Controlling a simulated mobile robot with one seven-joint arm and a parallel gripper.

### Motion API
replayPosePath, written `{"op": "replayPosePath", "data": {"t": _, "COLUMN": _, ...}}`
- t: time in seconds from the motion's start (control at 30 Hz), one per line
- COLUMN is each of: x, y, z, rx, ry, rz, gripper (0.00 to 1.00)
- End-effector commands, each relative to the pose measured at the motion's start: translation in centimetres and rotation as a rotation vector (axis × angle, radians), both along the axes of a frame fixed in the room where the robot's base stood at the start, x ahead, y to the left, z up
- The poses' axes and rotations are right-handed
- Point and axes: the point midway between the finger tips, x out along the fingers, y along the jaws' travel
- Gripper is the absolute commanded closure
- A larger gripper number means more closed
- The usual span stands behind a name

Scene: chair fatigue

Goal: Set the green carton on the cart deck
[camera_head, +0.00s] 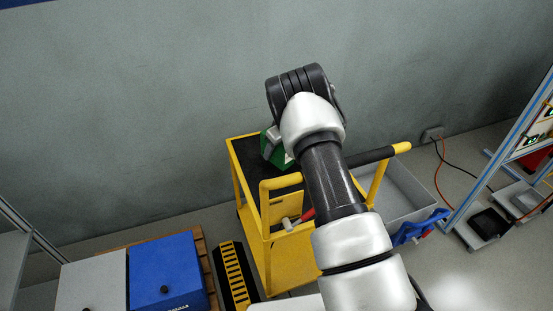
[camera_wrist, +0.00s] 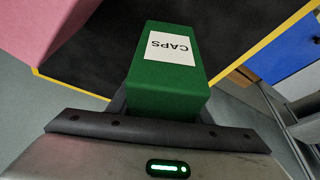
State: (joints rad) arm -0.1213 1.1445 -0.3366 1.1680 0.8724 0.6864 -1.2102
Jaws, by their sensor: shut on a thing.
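The green carton (camera_wrist: 165,92) has a white label reading "CAPS" and fills the middle of the wrist view. My gripper (camera_wrist: 165,112) is shut on it. In the head view the green carton (camera_head: 275,148) shows only partly, behind my arm, over the deck. The yellow cart (camera_head: 250,205) has a black deck (camera_head: 240,150) with a yellow rim. The black deck (camera_wrist: 100,65) also lies behind the carton in the wrist view. I cannot tell whether the carton touches the deck.
A pink object (camera_wrist: 40,25) stands at the upper left of the wrist view. The cart's handle (camera_head: 385,153) rises at right. A blue box (camera_head: 165,270) and a grey box (camera_head: 92,283) stand at lower left. A wall is behind.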

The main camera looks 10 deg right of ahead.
Motion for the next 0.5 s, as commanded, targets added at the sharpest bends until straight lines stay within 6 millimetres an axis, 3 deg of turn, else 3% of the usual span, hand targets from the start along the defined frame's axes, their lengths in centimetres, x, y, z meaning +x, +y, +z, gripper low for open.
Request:
{"op": "replayPosePath", "data": {"t": 0.3, "x": 0.0, "y": 0.1, "z": -3.7, "rx": 0.000, "ry": 0.000, "rz": 0.001, "gripper": 0.87}}
{"op": "replayPosePath", "data": {"t": 0.5, "x": 0.1, "y": 0.1, "z": -3.6, "rx": 0.001, "ry": -0.002, "rz": 0.001, "gripper": 0.87}}
